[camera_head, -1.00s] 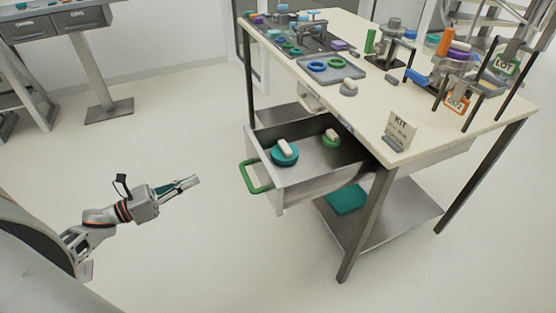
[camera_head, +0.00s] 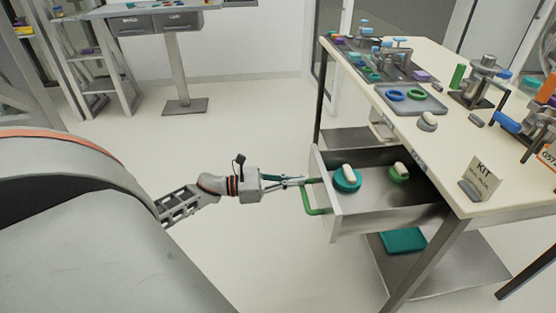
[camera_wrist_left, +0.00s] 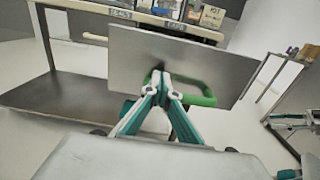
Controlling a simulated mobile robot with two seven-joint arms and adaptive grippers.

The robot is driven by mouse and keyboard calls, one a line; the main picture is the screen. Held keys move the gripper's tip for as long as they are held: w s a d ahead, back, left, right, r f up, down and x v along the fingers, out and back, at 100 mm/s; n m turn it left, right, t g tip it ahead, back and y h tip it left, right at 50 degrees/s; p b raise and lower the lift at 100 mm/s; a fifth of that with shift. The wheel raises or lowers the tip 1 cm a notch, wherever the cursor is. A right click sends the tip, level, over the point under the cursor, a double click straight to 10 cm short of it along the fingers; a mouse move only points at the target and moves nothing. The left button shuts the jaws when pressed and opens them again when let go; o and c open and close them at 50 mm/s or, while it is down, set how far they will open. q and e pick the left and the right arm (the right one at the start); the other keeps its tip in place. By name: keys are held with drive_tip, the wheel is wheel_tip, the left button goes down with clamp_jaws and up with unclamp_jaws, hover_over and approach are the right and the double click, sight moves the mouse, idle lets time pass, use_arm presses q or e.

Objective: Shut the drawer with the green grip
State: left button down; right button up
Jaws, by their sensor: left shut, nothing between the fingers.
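The drawer (camera_head: 345,228) under the workbench stands open, with its green grip (camera_head: 316,211) on its front. My left gripper (camera_head: 302,181) is shut and empty, its fingertips at the drawer front by one end of the grip. In the left wrist view the fingertips (camera_wrist_left: 158,72) meet in front of the grey drawer front (camera_wrist_left: 205,62). The green grip (camera_wrist_left: 207,99) passes beside and partly behind the fingers; contact is unclear. A grey and teal part at the right edge there looks like my right gripper (camera_wrist_left: 288,121); its jaws are too small to read.
A teal round piece (camera_head: 346,181) and a green one (camera_head: 399,174), each with a pale block, lie inside the drawer. The workbench (camera_head: 440,140) carries trays, fixtures and a KIT sign (camera_head: 482,178). A teal item (camera_head: 403,240) lies on the lower shelf. Floor left of the drawer is clear.

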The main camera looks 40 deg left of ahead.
sight(402, 172)
use_arm(q)
drive_tip(key=shift+x, duration=1.4)
use_arm(e)
drive_tip(key=shift+a+r, duration=0.15)
drive_tip(key=shift+r, duration=0.15)
use_arm(q)
drive_tip(key=shift+w+d, duration=0.1)
use_arm(e)
drive_tip(key=shift+f, duration=0.15)
